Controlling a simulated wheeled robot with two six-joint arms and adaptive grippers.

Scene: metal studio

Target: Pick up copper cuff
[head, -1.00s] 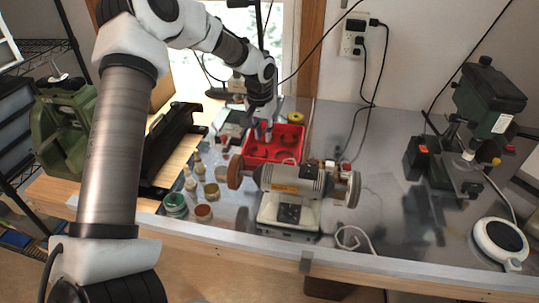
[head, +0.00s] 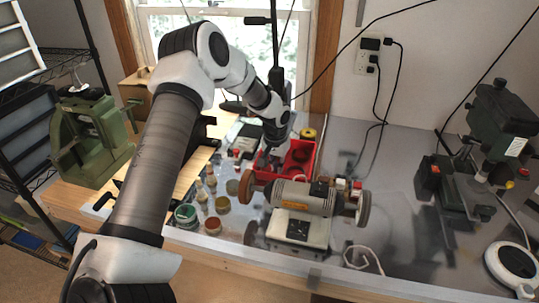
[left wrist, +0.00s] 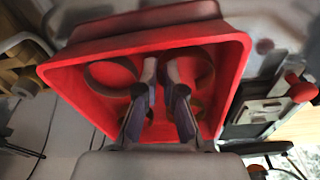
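A red tray (head: 313,160) stands on the bench behind the grinder; it fills much of the left wrist view (left wrist: 110,46). Several ring-like cuffs lie in it: a brownish cuff (left wrist: 96,70) at the upper left, another cuff (left wrist: 207,72) at the upper right, and others lower, partly behind my fingers. Which one is copper I cannot tell for sure. My left gripper (head: 268,160) is over the tray, and in the left wrist view its fingertips (left wrist: 161,68) are between the two upper cuffs, with a gap and nothing seen held. My right gripper is not in view.
A bench grinder (head: 300,197) stands close in front of the tray. Small bottles and jars (head: 212,226) stand to its left. A green drill press (head: 500,125) and a round white device (head: 513,262) are at the right. Bench between is mostly clear.

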